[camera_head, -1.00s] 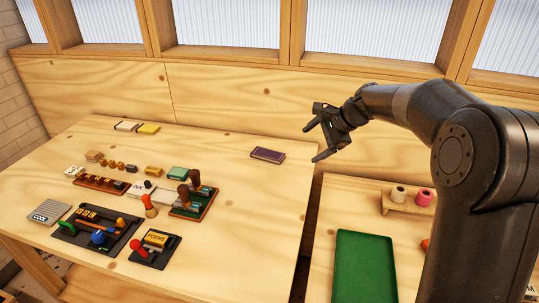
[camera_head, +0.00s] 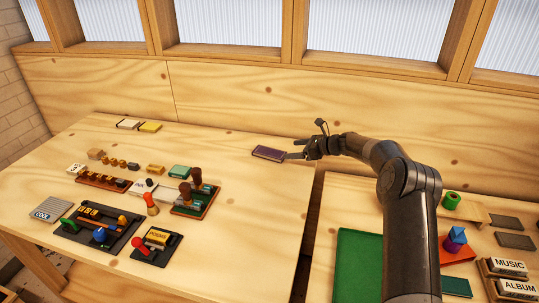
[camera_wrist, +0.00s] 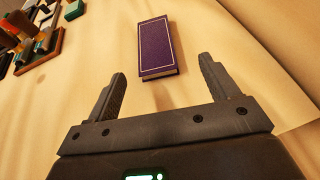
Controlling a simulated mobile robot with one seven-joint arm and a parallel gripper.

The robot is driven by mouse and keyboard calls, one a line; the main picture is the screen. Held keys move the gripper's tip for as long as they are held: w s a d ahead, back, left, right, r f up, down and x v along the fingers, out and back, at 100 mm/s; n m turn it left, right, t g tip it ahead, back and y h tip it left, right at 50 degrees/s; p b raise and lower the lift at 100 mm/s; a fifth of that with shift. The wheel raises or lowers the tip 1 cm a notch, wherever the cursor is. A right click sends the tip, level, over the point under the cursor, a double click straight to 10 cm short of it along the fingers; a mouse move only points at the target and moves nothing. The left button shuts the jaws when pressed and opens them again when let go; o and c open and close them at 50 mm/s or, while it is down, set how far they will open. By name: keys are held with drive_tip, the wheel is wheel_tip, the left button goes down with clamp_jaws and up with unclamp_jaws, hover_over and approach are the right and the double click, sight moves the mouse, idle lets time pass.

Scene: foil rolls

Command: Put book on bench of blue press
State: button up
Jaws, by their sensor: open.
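The book (camera_head: 269,153) is purple with a pale border line and lies flat near the right end of the large wooden table. In the wrist view the book (camera_wrist: 157,45) lies just beyond my fingertips, roughly centred between them. My gripper (camera_head: 294,150) is open and empty at the book's right end; its fingers (camera_wrist: 163,72) are spread wider than the book. A blue-knobbed tool, apparently the blue press (camera_head: 100,235), stands on a black board (camera_head: 122,240) at the table's front left. Its bench is too small to make out clearly.
A red-handled tool (camera_head: 140,246) stands on a small black board beside the blue one. Stamps on a reddish tray (camera_head: 208,203) stand behind them. The table between these and the book is clear. A green tray (camera_head: 358,262) lies on the right table, across a gap.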

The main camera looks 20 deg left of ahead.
sight(271, 152)
drive_tip(key=x, duration=0.4)
drive_tip(key=shift+a+f, duration=0.1)
drive_tip(key=shift+a, duration=0.25)
drive_tip(key=shift+s+x, duration=0.25)
drive_tip(key=shift+x, duration=1.05)
drive_tip(key=shift+s+x, duration=0.2)
drive_tip(key=shift+x, duration=1.1)
drive_tip(key=shift+a, duration=0.1)
drive_tip(key=shift+c, duration=0.4)
drive_tip(key=c, duration=1.1)
